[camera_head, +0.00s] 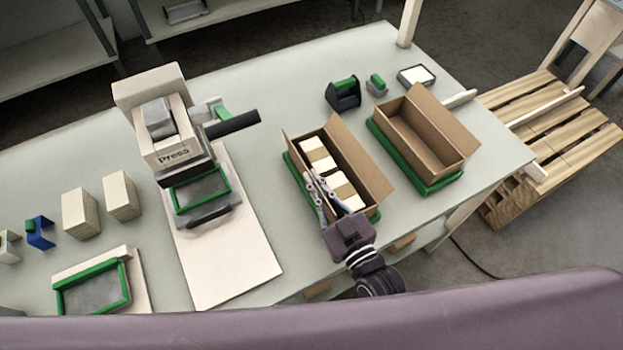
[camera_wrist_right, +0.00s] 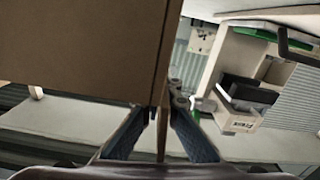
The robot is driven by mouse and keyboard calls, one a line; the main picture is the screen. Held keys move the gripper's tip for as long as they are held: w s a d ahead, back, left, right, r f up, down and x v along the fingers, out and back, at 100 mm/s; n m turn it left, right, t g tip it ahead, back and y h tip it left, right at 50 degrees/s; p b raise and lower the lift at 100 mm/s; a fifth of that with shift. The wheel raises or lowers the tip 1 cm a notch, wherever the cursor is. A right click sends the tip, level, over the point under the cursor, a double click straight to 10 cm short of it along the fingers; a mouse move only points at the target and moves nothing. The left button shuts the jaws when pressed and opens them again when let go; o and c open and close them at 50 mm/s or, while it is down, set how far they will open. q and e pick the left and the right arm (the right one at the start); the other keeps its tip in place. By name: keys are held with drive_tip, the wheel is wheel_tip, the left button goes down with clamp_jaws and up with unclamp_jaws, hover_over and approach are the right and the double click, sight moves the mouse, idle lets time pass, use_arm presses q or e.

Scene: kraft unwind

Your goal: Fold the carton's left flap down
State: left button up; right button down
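The brown carton (camera_head: 358,160) stands open on a green-edged tray, with several white-topped blocks (camera_head: 319,154) inside. Its left flap (camera_head: 296,164) stands up and leans outward along the left side. My right gripper (camera_head: 314,178) is at the near part of that left side, its fingers pointing away from me. In the right wrist view, a cardboard panel (camera_wrist_right: 80,50) fills the upper left. The fingers of the gripper (camera_wrist_right: 158,112) are apart, with a thin cardboard edge between them; contact is unclear. My left gripper is not in view.
An empty open carton (camera_head: 425,135) stands on a green tray to the right. A press (camera_head: 170,130) with a pale board (camera_head: 228,255) is to the left. A dark green-topped holder (camera_head: 343,94) sits behind the cartons. The table between press and carton is clear.

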drive_tip(key=shift+w+d+m, duration=0.1)
drive_tip(key=shift+d+m, duration=0.1)
drive_tip(key=shift+m, duration=0.5)
drive_tip(key=c, duration=2.6)
unclamp_jaws()
drive_tip(key=shift+c, duration=0.2)
drive_tip(key=o, duration=0.4)
drive_tip(key=shift+o, duration=0.2)
drive_tip(key=v, duration=1.2)
